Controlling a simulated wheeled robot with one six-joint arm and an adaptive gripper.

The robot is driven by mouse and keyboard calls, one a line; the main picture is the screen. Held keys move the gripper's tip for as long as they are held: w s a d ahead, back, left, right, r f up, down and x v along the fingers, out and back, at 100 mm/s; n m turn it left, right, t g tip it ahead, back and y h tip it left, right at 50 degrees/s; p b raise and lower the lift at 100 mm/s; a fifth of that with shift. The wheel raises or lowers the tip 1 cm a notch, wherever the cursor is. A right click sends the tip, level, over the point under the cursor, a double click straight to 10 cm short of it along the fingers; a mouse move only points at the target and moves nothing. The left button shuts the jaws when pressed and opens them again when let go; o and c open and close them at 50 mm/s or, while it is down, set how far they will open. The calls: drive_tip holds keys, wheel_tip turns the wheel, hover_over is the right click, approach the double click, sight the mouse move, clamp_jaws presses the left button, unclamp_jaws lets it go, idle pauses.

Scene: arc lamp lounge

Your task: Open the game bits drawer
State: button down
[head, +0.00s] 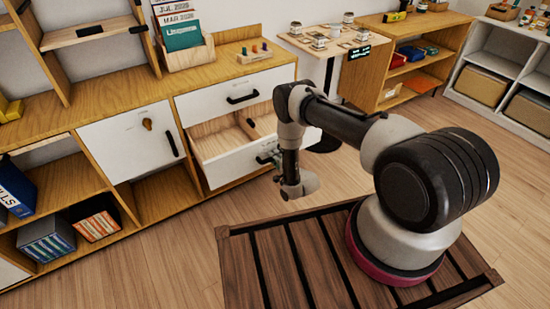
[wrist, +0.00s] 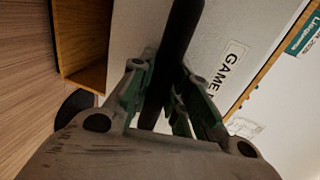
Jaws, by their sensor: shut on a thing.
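The game bits drawer (head: 228,168) has a white front and a wooden inside with a divider. In the head view it stands pulled out of the cabinet, below a shut white drawer. Its label, of which "GAME" can be read, shows on the white front in the wrist view (wrist: 235,62). My gripper (head: 268,158) is at the drawer's front. In the wrist view my gripper (wrist: 166,92) has its fingers on either side of the black bar handle (wrist: 180,35) and is shut on it.
The shut upper drawer (head: 215,101) has a black handle. To the left is a white cabinet door (head: 130,145) with a key-like piece. A peg toy (head: 254,54) and a file box (head: 188,54) stand on the cabinet top. Wooden floor lies clear before the cabinet.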

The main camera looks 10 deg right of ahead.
drive_tip(key=c, duration=1.6)
unclamp_jaws()
drive_tip(key=shift+s, duration=0.1)
drive_tip(key=v, duration=1.1)
drive_tip(key=shift+s+d, duration=0.15)
drive_tip(key=shift+s, duration=0.25)
